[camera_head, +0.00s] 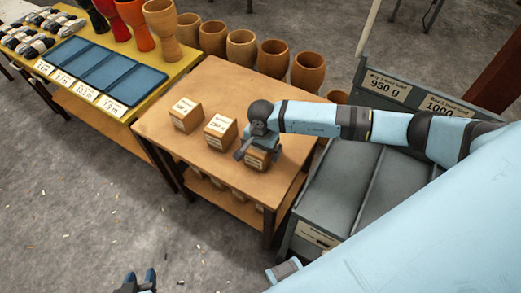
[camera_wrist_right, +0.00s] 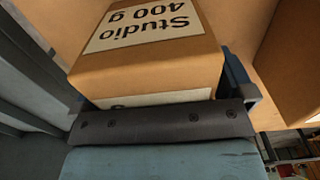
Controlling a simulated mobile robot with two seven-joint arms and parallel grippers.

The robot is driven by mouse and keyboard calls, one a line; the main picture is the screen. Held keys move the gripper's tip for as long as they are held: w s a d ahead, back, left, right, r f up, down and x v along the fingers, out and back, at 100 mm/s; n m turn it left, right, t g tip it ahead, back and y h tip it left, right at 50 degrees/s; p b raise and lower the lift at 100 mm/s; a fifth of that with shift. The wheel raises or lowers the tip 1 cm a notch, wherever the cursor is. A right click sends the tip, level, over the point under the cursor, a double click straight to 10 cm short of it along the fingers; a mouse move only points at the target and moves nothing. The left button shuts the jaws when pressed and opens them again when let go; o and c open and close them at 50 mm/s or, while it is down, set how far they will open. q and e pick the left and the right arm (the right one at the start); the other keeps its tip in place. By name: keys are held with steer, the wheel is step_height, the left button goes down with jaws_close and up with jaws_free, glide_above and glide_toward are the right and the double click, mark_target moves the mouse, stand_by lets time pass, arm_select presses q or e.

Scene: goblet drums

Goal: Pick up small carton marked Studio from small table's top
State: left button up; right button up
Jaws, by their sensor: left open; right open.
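The small carton marked Studio (camera_wrist_right: 150,65) fills the middle of the right wrist view, its label reading "Studio 400 g" upside down. In the head view this carton (camera_head: 256,161) stands at the front right of the small table's top (camera_head: 222,92), partly hidden by my right gripper. My right gripper (camera_head: 259,148) is open and low over the carton. In the wrist view a dark finger (camera_wrist_right: 238,75) shows beside the carton's right side; contact cannot be told. My left gripper (camera_head: 138,282) is open and empty at the bottom edge of the head view, away from the table.
Two similar labelled cartons, one left (camera_head: 185,114) and one nearer (camera_head: 220,132), stand on the same tabletop. Wooden goblet drums (camera_head: 241,48) line the back. A grey bin unit (camera_head: 330,195) stands close on the right. A yellow table (camera_head: 140,103) with blue trays stands left.

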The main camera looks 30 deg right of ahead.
steer(key=c, duration=1.2)
steer(key=shift+r, duration=0.1)
